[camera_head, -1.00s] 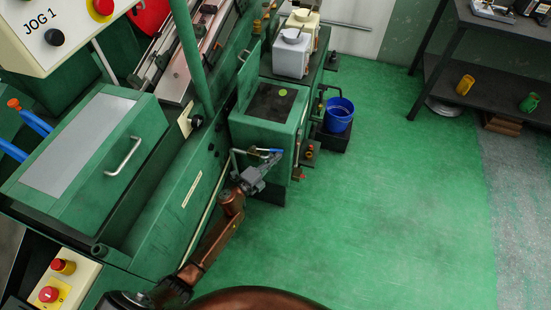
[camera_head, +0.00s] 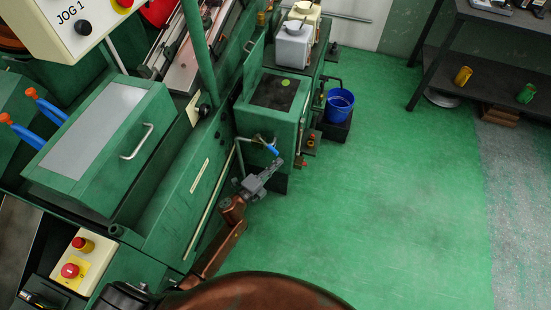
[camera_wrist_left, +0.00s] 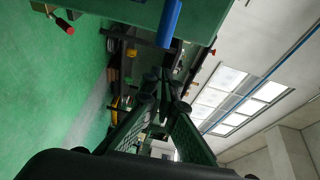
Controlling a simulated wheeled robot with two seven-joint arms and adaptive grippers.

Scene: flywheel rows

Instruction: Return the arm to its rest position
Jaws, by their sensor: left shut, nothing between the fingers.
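My left arm comes in from the bottom of the head view. Its gripper (camera_head: 273,169) is shut with nothing in it, just below the blue-handled lever (camera_head: 271,149) on the front of the green box (camera_head: 268,115). In the head view the fingertips look close to the blue handle; I cannot tell whether they touch it. In the left wrist view the fingers (camera_wrist_left: 172,85) come together below the blue handle (camera_wrist_left: 169,22), with a gap between. My right gripper is not in view.
The green machine (camera_head: 160,220) with a handled cover (camera_head: 105,140) fills the left side. A blue bucket (camera_head: 340,103) stands on a dark block beyond the box. A dark shelf (camera_head: 480,75) is at the upper right. The green floor (camera_head: 390,200) on the right is clear.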

